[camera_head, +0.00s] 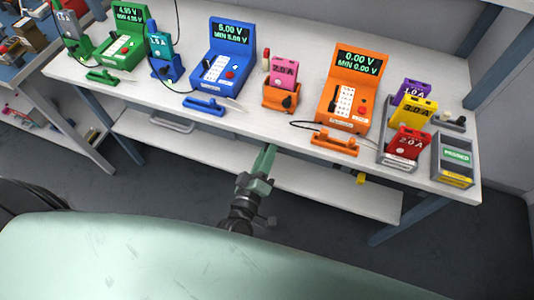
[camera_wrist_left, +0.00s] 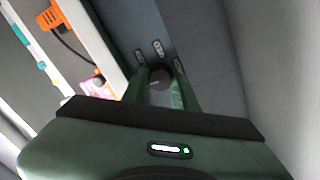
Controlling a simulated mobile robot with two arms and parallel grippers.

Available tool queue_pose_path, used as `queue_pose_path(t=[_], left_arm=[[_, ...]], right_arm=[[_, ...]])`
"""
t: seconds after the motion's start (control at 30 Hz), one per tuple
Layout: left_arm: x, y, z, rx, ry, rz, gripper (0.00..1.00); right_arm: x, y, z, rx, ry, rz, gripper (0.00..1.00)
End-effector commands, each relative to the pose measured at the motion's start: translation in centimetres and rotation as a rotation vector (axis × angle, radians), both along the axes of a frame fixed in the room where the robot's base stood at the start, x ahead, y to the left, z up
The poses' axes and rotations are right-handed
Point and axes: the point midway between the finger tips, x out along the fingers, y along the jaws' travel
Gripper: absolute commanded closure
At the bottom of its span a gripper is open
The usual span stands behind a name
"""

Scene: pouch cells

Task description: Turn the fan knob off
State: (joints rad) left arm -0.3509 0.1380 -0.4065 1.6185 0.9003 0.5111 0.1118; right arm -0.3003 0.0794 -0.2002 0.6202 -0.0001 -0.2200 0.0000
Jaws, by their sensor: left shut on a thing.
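My left gripper (camera_head: 264,160) reaches up to the front edge of the white workbench in the head view. In the left wrist view its two green fingers (camera_wrist_left: 161,82) are shut on a dark round knob (camera_wrist_left: 159,73). A light pointer mark shows on the knob. The knob and panel cannot be made out in the head view. My right gripper is not in view.
The white workbench (camera_head: 230,110) holds a green (camera_head: 122,38), a blue (camera_head: 222,58) and an orange meter (camera_head: 352,92). Coloured cells stand in holders, with a grey tester (camera_head: 453,160) at the right end. A lower shelf (camera_head: 310,180) runs beneath. Open floor lies in front.

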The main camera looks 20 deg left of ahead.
Motion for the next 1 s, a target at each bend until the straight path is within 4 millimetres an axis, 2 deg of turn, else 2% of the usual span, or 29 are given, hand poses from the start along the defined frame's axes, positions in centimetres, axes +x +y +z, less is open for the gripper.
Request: queue_pose_path(t=[0.33,0.87,0.9,0.93,1.0], left_arm=[[-0.04,0.05,-0.09,-0.131,0.005,0.001,1.00],[-0.05,0.06,-0.10,-0.152,0.007,0.001,1.00],[-0.05,0.05,-0.09,-0.152,0.007,0.001,0.60],[-0.05,0.05,-0.09,-0.152,0.007,0.001,0.52],[-0.04,0.04,-0.07,-0.151,0.006,0.001,0.49]], right_arm=[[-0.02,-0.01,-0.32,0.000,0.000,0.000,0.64],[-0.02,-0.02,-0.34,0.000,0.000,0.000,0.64],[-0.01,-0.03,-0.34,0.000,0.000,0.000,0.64],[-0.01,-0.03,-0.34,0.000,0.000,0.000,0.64],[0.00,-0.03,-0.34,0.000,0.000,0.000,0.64]])
